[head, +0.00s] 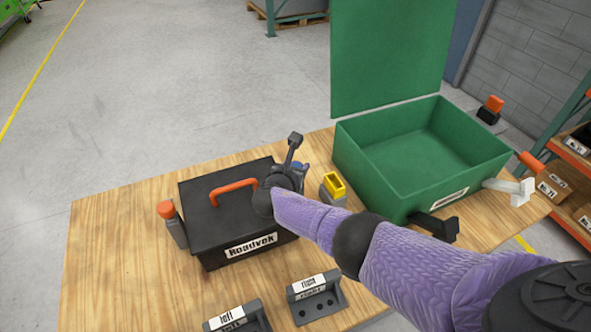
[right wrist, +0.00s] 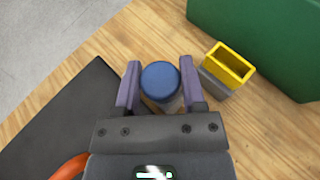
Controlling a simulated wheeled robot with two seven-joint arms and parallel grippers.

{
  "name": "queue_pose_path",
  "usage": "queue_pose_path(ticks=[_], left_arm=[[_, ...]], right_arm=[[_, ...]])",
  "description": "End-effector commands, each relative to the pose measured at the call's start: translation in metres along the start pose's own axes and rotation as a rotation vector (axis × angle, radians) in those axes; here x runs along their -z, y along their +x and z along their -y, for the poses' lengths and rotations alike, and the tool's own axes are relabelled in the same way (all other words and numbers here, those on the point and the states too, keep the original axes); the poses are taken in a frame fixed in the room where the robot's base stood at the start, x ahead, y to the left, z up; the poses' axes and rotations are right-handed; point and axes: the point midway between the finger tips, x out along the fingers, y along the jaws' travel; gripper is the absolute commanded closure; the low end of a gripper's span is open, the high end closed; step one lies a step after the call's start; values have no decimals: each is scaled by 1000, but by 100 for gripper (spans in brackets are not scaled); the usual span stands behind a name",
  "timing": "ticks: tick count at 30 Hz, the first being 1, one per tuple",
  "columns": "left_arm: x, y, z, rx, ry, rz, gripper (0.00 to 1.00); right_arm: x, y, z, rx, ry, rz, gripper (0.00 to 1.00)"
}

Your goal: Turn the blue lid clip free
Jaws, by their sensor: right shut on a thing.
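The blue lid clip (right wrist: 160,78) shows in the right wrist view as a round blue cap on a paler body, between the two purple fingers of my right gripper (right wrist: 159,86). The gripper is shut on it. In the head view my right gripper (head: 297,172) is at the right side of the black box (head: 205,222), labelled Roadvek, and hides most of the clip. The box has an orange handle (head: 222,188) on its shut lid. An orange-capped clip (head: 167,212) stands at its left side. My left gripper is not in view.
A yellow hollow block on a grey base (head: 334,187) stands close right of my gripper. The open green box (head: 365,165) is beyond it. Two grey holders, marked left (head: 238,318) and right (head: 315,300), are at the front of the wooden table (head: 115,240).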

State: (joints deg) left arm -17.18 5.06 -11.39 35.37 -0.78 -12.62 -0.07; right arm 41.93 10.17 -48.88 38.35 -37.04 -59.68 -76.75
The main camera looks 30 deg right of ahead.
Motion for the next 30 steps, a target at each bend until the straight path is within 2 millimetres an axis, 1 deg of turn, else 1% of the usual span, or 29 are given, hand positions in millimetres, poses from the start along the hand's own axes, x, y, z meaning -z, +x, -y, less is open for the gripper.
queue_pose_path(ticks=[1, 3, 12, 18, 30], left_arm=[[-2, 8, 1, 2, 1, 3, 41], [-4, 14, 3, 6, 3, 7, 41], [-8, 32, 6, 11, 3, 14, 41], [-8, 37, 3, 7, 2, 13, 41], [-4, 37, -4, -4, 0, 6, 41]], right_arm=[[4, 2, -1, 30, 14, 0, 100], [3, 2, -1, 74, 33, 1, 100], [1, 1, 0, 205, 86, 2, 100], [0, 1, 0, 243, 102, 3, 100], [-2, 0, 0, 253, 106, 5, 100]])
